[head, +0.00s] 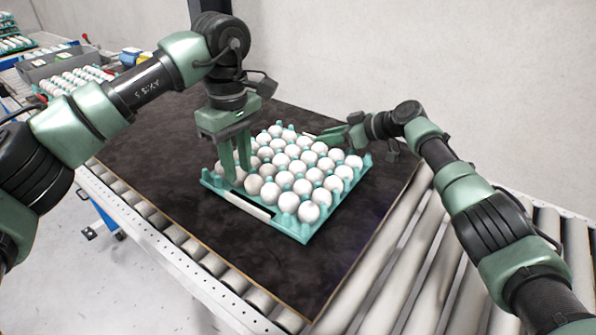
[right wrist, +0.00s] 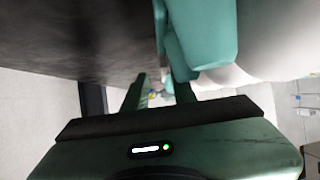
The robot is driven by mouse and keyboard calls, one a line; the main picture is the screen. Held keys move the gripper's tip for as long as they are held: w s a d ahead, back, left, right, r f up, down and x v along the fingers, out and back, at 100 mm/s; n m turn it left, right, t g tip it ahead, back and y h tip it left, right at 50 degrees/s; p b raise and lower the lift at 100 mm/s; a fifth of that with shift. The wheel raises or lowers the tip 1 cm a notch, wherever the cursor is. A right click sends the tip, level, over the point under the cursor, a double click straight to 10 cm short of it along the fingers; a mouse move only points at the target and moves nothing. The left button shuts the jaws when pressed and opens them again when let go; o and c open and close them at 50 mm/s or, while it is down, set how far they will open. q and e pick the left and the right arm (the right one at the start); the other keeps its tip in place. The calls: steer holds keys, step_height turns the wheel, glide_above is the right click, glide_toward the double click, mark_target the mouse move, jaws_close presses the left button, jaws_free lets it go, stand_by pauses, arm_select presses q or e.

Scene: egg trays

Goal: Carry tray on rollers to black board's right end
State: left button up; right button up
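A teal tray (head: 291,229) full of white eggs is over the right part of the black board (head: 150,165); whether it touches the board is unclear. My left gripper (head: 236,178) points down at the tray's left end, its fingers apart. Its fingertips are near the rim and eggs. My right gripper (head: 332,138) lies low at the tray's far side, level with the rim. In the right wrist view, its fingers (right wrist: 153,88) are apart with background showing between them, and the tray's teal wall (right wrist: 205,35) is close beside them.
Bare rollers (head: 445,255) run to the right of the board, and a conveyor rail (head: 170,250) runs along its near-left edge. More egg trays and a grey bin (head: 50,65) stand at the back left. A white wall is behind.

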steer(key=v, duration=1.1)
steer(key=shift+d+f, duration=0.1)
